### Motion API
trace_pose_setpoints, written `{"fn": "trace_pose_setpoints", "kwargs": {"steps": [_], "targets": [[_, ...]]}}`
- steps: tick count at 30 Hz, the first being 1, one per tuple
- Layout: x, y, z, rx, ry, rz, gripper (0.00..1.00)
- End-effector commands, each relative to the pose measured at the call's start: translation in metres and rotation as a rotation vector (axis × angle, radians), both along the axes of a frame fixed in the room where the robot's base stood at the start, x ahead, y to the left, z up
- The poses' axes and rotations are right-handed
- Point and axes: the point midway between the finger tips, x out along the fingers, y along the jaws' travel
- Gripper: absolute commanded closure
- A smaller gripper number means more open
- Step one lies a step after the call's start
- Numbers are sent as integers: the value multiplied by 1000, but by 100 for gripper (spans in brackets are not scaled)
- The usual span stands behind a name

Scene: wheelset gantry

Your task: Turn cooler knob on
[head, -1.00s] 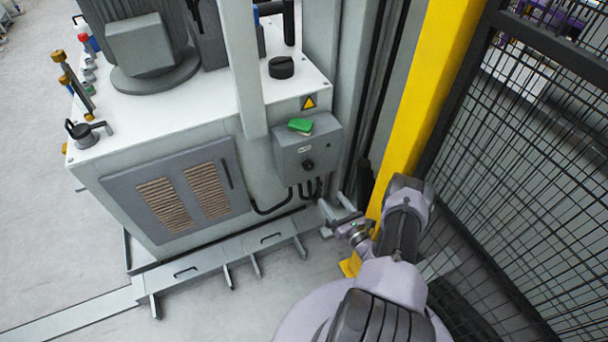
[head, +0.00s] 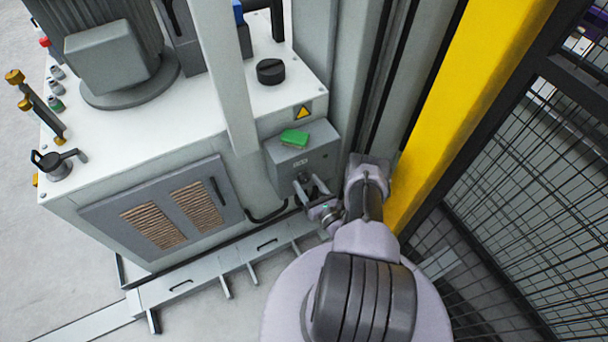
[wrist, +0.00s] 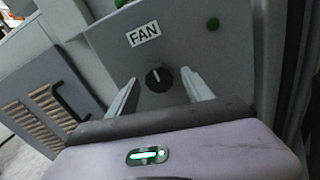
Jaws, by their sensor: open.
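The cooler knob (wrist: 158,78) is a small round black dial with a white mark pointing roughly up. It sits on a grey box under a FAN label (wrist: 143,35) in the wrist view. The grey control box (head: 318,163) is on the cabinet's right side in the head view, where my gripper hides the knob. My gripper (head: 308,188) is in front of the box. In the wrist view its two fingers (wrist: 160,90) are open, one on each side of the knob. I cannot tell whether they touch it.
A green item (head: 294,138) lies on top of the box. A white cabinet (head: 150,135) with a vented panel (head: 172,217) stands left. A yellow post (head: 465,100) and black mesh fence (head: 535,180) are close on the right. A low metal rail (head: 215,268) runs along the floor.

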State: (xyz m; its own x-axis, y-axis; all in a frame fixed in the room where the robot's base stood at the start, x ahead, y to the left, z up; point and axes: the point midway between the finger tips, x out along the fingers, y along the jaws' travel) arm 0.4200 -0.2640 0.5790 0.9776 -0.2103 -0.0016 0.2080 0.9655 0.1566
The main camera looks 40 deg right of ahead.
Motion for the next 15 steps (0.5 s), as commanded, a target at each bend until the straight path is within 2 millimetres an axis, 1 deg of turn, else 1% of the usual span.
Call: {"fn": "trace_pose_setpoints", "kwargs": {"steps": [7, 8, 9, 11, 15], "targets": [[0, 0, 0, 0, 0, 0, 41], [0, 0, 0, 0, 0, 0, 45], [0, 0, 0, 0, 0, 0, 53], [0, 0, 0, 0, 0, 0, 64], [0, 0, 0, 0, 0, 1, 92]]}}
